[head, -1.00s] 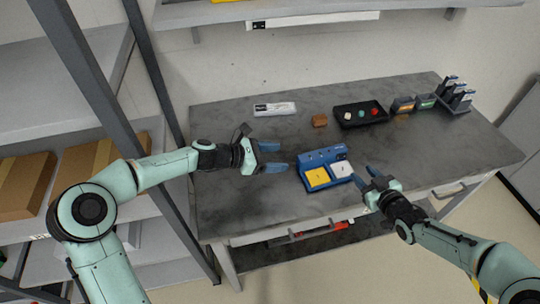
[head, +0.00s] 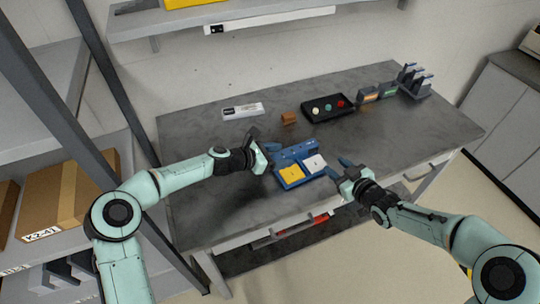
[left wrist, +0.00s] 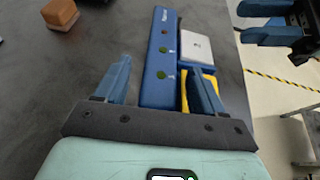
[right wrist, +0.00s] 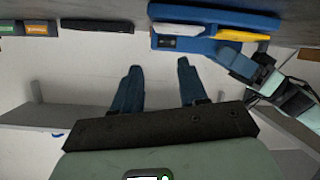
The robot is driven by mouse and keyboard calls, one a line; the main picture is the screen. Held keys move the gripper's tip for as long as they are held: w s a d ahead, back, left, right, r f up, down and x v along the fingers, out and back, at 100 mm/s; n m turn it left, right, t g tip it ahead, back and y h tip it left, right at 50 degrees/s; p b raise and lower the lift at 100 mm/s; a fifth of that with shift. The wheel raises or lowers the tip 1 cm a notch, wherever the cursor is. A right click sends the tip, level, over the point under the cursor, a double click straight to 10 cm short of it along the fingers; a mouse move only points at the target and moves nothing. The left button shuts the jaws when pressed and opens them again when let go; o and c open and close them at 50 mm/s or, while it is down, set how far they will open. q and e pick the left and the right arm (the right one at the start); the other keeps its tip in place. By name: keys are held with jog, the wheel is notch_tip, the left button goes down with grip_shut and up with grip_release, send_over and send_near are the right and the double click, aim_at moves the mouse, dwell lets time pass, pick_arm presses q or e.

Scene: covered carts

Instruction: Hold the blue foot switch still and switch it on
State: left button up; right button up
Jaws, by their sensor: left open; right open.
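The blue foot switch (head: 298,150) sits on the grey table with a yellow pedal (head: 291,172) and a white pedal (head: 314,163) along its front and a raised blue ridge behind. My left gripper (head: 272,157) is open at its left end. In the left wrist view the ridge (left wrist: 160,92) lies between the open fingers, with two dark green dots on top; contact cannot be told. The right finger partly covers the yellow pedal (left wrist: 209,80). My right gripper (head: 338,168) is open and empty just right of the white pedal, which also shows in the right wrist view (right wrist: 178,28).
A brown block (head: 289,118), a white labelled packet (head: 243,111) and a black tray (head: 328,108) with small coloured pieces stand behind the switch. Small boxes (head: 369,95) and a dark rack (head: 413,82) are at the back right. The front left of the table is clear.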

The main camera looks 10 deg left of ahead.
pick_arm(q)
jog(key=shift+w+d, duration=0.1)
jog(key=shift+d, duration=0.05)
jog(key=shift+c, duration=0.3)
grip_shut()
pick_arm(e)
jog(key=shift+c, duration=0.3)
jog(key=c, duration=0.5)
jog(key=shift+d+m, duration=0.1)
jog(key=shift+m, duration=0.3)
grip_shut()
jog(key=m, duration=0.2)
jog(key=s+m, duration=0.1)
jog(key=m, duration=0.2)
jog(key=shift+s+d+m, duration=0.3)
jog(key=shift+d+m, duration=0.05)
jog(key=shift+m, duration=0.05)
jog(key=m, duration=0.1)
jog(key=s+m, duration=0.1)
jog(key=m, duration=0.3)
jog(key=shift+s+d, duration=0.15)
jog(key=shift+d, duration=0.1)
jog(key=m, duration=0.3)
jog(key=s+m, duration=0.1)
jog(key=m, duration=0.3)
jog(key=s+m, duration=0.1)
jog(key=m, duration=0.2)
jog(key=shift+s+d+t, duration=0.25)
jog(key=shift+d+t, duration=0.1)
jog(key=shift+t, duration=0.05)
